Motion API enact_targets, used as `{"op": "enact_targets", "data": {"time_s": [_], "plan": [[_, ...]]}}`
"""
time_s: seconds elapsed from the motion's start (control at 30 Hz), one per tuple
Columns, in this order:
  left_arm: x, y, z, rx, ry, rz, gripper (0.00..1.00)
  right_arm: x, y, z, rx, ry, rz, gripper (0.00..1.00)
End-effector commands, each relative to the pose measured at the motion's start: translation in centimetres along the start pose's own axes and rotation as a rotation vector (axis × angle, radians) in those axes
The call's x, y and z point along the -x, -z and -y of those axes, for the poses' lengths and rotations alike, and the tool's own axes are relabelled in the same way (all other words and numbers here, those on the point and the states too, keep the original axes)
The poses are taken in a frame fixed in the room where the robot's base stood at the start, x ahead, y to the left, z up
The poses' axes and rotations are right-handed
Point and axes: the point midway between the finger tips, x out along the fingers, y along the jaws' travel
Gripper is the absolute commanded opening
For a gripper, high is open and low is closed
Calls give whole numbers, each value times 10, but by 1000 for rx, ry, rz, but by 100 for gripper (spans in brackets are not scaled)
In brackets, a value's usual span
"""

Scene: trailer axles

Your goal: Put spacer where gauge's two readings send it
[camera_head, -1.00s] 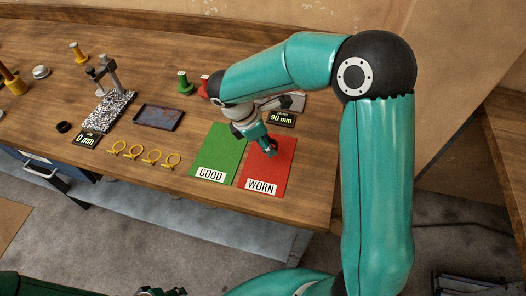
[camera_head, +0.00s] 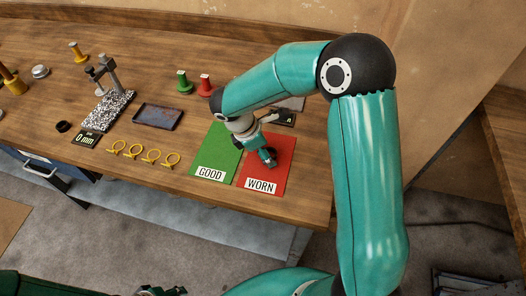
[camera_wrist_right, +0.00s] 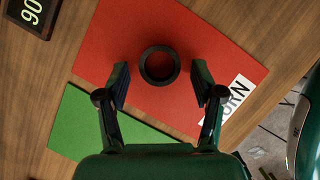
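A black ring, the spacer (camera_wrist_right: 158,65), lies on the red WORN mat (camera_head: 284,152) in the right wrist view. My right gripper (camera_wrist_right: 160,84) is open, with one finger on each side of the ring and a gap to both. In the head view this gripper (camera_head: 268,160) is over the red mat and hides the ring. The gauge (camera_head: 107,72) stands on a speckled base at left, its display (camera_head: 87,139) reading 0 mm. My left gripper (camera_head: 160,292) is cut off at the bottom edge; its fingers are unclear.
The green GOOD mat (camera_head: 218,152) adjoins the red one. A second display (camera_wrist_right: 31,13) shows 90. Several yellow rings (camera_head: 134,151), a dark tray (camera_head: 157,117), a green peg (camera_head: 184,82), a red peg (camera_head: 205,85) and another black ring (camera_head: 63,126) are on the bench.

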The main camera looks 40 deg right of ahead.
Motion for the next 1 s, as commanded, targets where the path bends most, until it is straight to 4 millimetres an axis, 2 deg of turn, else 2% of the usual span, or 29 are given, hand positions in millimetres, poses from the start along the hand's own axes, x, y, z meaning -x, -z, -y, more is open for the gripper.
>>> {"op": "enact_targets", "data": {"time_s": [0.17, 0.33, 0.8, 1.0], "plan": [[1, 0, 0, 0, 0, 0, 40, 1, 0, 0, 0, 0, 0, 67], [0, 0, 0, 0, 0, 0, 40, 12, 0, -1, 0, -5, 0, 67], [-8, 0, 3, 0, 0, 0, 40, 100, 0, -1, 0, -5, -2, 67], [-8, 0, 3, 0, 0, 0, 40, 120, 0, 0, 1, -1, -1, 67]]}}
